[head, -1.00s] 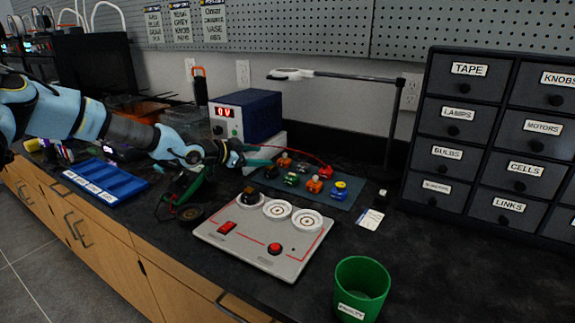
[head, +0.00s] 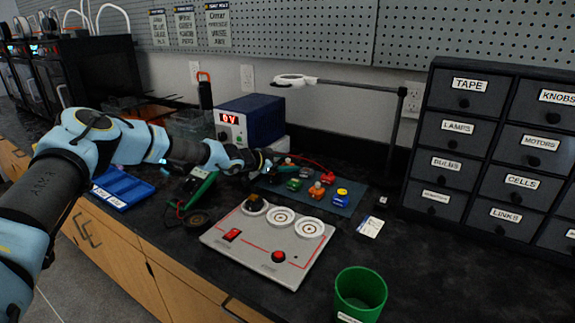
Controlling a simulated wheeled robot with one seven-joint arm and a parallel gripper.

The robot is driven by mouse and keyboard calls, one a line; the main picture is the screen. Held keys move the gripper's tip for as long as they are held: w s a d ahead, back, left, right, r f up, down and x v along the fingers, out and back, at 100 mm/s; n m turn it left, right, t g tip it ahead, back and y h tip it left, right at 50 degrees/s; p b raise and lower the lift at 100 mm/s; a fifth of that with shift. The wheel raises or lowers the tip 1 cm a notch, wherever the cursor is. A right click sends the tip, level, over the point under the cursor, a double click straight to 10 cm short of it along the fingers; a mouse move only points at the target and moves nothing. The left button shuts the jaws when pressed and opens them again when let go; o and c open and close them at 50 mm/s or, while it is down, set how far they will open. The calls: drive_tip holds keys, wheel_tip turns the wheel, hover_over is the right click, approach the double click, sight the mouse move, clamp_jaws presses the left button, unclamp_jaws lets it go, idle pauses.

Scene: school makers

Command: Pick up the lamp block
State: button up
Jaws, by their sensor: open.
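Several small coloured blocks lie on a dark teal mat (head: 345,211). I see a green block (head: 294,184), an orange block with a rounded top (head: 317,190), a red block (head: 328,178) and a blue block with a yellow part (head: 342,197). They are too small for me to tell which is the lamp block. My gripper (head: 277,164) is open, over the mat's back left part, beside the blocks. It hides some of that corner, and its fingertips are hard to make out.
A pale board (head: 260,248) with round white sockets, a red switch and a red button lies in front of the mat. A power supply (head: 253,119) stands behind. A lamp stand (head: 396,145), green cup (head: 360,293), blue tray (head: 122,188) and labelled drawers (head: 455,150) surround the area.

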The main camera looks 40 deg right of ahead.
drive_tip(key=c, duration=1.2)
drive_tip(key=shift+f, duration=0.1)
clamp_jaws()
